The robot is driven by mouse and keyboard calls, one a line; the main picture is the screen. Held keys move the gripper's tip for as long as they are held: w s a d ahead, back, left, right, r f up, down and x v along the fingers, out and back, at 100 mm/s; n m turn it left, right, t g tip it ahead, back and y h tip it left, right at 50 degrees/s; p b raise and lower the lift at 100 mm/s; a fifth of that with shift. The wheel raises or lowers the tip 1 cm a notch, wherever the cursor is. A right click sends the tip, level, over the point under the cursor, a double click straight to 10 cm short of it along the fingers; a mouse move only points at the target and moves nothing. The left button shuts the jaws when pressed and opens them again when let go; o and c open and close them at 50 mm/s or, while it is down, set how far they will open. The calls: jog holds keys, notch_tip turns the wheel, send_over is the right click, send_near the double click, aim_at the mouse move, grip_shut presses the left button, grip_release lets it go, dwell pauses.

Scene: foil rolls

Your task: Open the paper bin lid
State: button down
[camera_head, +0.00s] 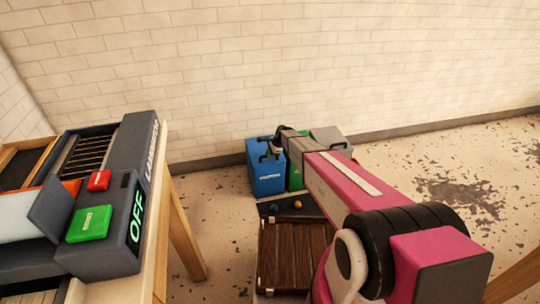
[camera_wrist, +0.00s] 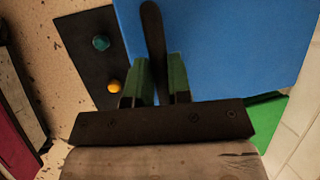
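A blue bin (camera_head: 268,181) stands by the wall in the head view, with a white label too small to read for sure. Its blue surface (camera_wrist: 235,45) fills the upper right of the wrist view. A dark bar-like handle (camera_wrist: 153,30) runs over the blue surface and down between my gripper's fingers. My gripper (camera_wrist: 160,78) has green pads close on both sides of this handle and appears shut on it. In the head view my gripper (camera_head: 272,146) is at the top of the blue bin, partly hidden by my arm. The blue top looks closed in the wrist view.
A green bin (camera_head: 295,178) stands right of the blue one, and a grey bin (camera_head: 330,138) beyond it. A dark panel with teal and yellow knobs (camera_head: 285,205) lies in front, beside a slatted wooden crate (camera_head: 292,255). A table with a machine (camera_head: 100,230) is at left.

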jog(key=shift+w+r+g, duration=0.25)
jog(key=shift+r+g, duration=0.05)
jog(key=shift+r, duration=0.4)
jog(key=w+a+r+g, duration=0.1)
jog(key=w+a+r, duration=0.1)
jog(key=w+r, duration=0.6)
jog(key=w+a+r+g+h, duration=0.1)
jog(key=w+a+r+g, duration=0.1)
jog(key=w+r, duration=0.7)
jog(key=shift+w+a+m, duration=0.4)
jog(key=shift+w+a, duration=0.45)
jog(key=shift+w, duration=0.5)
jog(key=c, duration=1.1)
grip_release()
jog(key=shift+o, duration=0.2)
jog(key=shift+s+r, duration=0.1)
jog(key=shift+r, duration=0.05)
jog(key=shift+r, duration=0.15)
jog(key=v, duration=1)
jog(key=shift+w+r, duration=0.2)
jog(key=shift+w, duration=0.1)
